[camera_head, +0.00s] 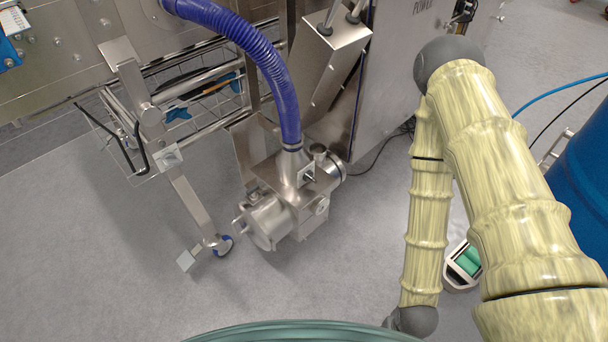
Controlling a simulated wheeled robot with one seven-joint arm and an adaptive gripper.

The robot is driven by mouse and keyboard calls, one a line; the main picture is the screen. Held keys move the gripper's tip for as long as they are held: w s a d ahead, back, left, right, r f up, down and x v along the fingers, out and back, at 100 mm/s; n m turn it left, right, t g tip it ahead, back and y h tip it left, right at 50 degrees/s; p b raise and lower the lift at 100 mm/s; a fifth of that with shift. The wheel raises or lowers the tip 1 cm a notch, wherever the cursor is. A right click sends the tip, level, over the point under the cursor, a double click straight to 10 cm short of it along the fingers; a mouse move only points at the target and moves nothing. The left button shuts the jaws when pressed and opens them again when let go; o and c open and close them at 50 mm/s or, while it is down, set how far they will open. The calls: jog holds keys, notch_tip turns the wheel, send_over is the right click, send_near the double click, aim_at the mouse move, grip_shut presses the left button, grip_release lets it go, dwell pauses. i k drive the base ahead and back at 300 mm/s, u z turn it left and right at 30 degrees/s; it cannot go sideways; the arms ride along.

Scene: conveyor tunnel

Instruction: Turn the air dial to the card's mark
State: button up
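I cannot make out an air dial or a card with a mark for certain in the head view. A steel machine unit (268,218) with a blue ribbed hose (268,62) stands at the middle. It has small round fittings (321,206) on its right side, too small to read as a dial. A steel control box (330,48) with levers on top sits above it. My arm comes up from the lower right, bends at the top and runs down to a grey joint at the bottom edge. My gripper is not in view.
A steel frame leg with a caster (222,245) stands left of the unit. A blue drum (588,175) is at the right edge. A white and green object (463,264) lies behind my arm. The grey floor (110,270) at lower left is clear.

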aim_at(308, 176)
jog(key=z, duration=0.7)
jog(key=k, duration=0.7)
jog(key=u, duration=0.9)
jog(key=i, duration=0.5)
jog(key=u, duration=0.05)
